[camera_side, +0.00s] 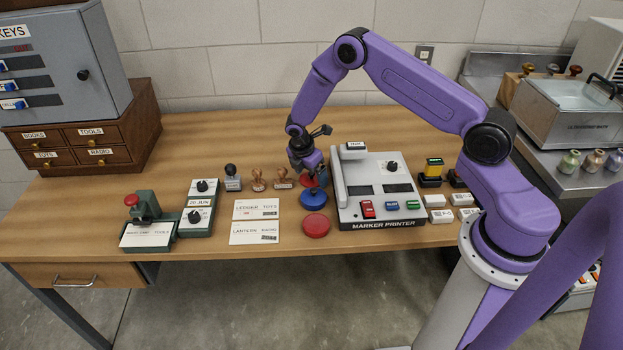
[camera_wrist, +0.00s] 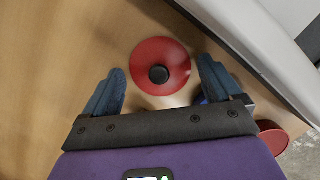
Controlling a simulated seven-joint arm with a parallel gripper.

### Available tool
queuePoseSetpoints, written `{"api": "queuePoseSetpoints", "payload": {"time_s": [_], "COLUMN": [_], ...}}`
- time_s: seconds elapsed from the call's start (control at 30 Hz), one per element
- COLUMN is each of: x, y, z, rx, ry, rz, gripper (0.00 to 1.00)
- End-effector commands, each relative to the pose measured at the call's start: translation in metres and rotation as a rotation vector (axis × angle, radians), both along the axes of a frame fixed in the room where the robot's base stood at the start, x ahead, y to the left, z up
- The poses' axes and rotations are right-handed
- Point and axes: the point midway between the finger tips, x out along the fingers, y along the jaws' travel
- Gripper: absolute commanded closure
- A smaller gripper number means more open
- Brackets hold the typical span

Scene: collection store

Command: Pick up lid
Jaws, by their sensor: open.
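In the wrist view a round red lid (camera_wrist: 174,50) with a black knob (camera_wrist: 159,74) lies between my two fingers. My gripper (camera_wrist: 161,64) is open, with one blue-grey finger to each side of the lid and nothing held. In the side view my gripper (camera_side: 308,172) hangs over the back of the row of round pads, left of the marker printer. It hides most of the red lid (camera_side: 322,181) there. I cannot tell the exact height of the fingers above the lid.
A blue round pad (camera_side: 313,201) and a red round pad (camera_side: 316,226) stand in front of the lid. The marker printer (camera_side: 350,213) is close on the right. Stamps (camera_side: 258,181) and label cards (camera_side: 254,232) lie to the left.

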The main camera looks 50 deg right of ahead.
Motion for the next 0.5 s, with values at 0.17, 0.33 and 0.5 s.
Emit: {"api": "queuePoseSetpoints", "payload": {"time_s": [0.17, 0.33, 0.5], "x": [0.0001, -0.0002, -0.0011], "y": [0.0000, 0.0000, -0.0003], "z": [0.0003, 0.0000, -0.0012], "rx": [0.000, 0.000, 0.001], "ry": [0.000, 0.000, 0.003], "rz": [0.000, 0.000, -0.001], "gripper": [0.25, 0.76, 0.79]}}
